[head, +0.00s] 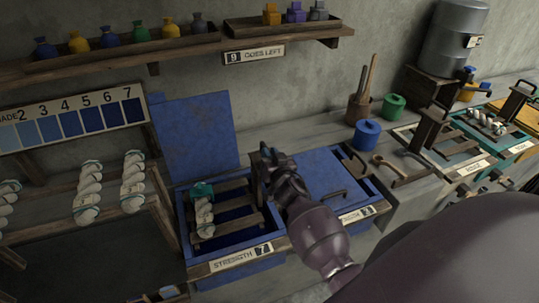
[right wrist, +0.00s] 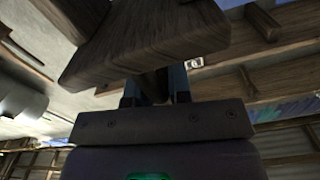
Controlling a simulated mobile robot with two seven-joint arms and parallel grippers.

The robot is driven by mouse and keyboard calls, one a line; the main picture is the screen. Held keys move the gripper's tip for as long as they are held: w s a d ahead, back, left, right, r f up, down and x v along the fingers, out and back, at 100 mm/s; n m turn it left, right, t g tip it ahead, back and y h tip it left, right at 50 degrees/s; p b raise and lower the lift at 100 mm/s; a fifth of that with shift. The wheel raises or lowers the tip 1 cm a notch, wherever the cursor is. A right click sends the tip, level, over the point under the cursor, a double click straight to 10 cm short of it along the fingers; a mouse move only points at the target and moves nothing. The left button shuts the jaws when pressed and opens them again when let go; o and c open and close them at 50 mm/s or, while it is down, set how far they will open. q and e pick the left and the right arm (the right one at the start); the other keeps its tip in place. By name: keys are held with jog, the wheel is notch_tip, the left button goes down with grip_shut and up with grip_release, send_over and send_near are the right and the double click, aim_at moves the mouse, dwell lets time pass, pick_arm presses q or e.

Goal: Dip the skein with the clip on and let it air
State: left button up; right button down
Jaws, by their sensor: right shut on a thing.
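The skein (head: 204,218), white and twisted, lies on the wooden slatted rack (head: 236,190) at the open blue vat (head: 237,266) labelled STRENGTH. A teal clip (head: 202,190) sits at the skein's far end. The skein looks white and rests on the slats; I cannot tell whether it touches liquid. My right gripper (head: 265,160) is at the rack's right side, shut on its upright wooden handle. In the right wrist view, the wooden handle (right wrist: 150,40) stands between the fingers and hides their tips. My left gripper is not in view.
The vat's blue lid (head: 195,135) stands open at the back. A neighbouring vat's lid (head: 326,171) is closed. Skeins (head: 88,192) hang on a rack at left. A teal tray (head: 520,146) with another skein is at far right. A shelf (head: 110,62) with bottles runs above.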

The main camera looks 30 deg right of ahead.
jog(key=shift+a, duration=0.1)
notch_tip(320, 180, down, 16)
jog(key=b, duration=1.1)
jog(key=shift+a+f+b, duration=0.1)
jog(key=shift+a+b, duration=0.05)
jog(key=shift+b, duration=0.2)
jog(key=shift+f+b, duration=0.55)
jog(key=shift+f, duration=0.2)
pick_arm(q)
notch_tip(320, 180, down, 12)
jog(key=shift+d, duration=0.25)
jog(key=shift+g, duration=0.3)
pick_arm(e)
jog(key=c, duration=1.2)
grip_release()
jog(key=shift+a+f, duration=0.1)
jog(key=shift+o, duration=0.4)
jog(key=shift+w, duration=0.1)
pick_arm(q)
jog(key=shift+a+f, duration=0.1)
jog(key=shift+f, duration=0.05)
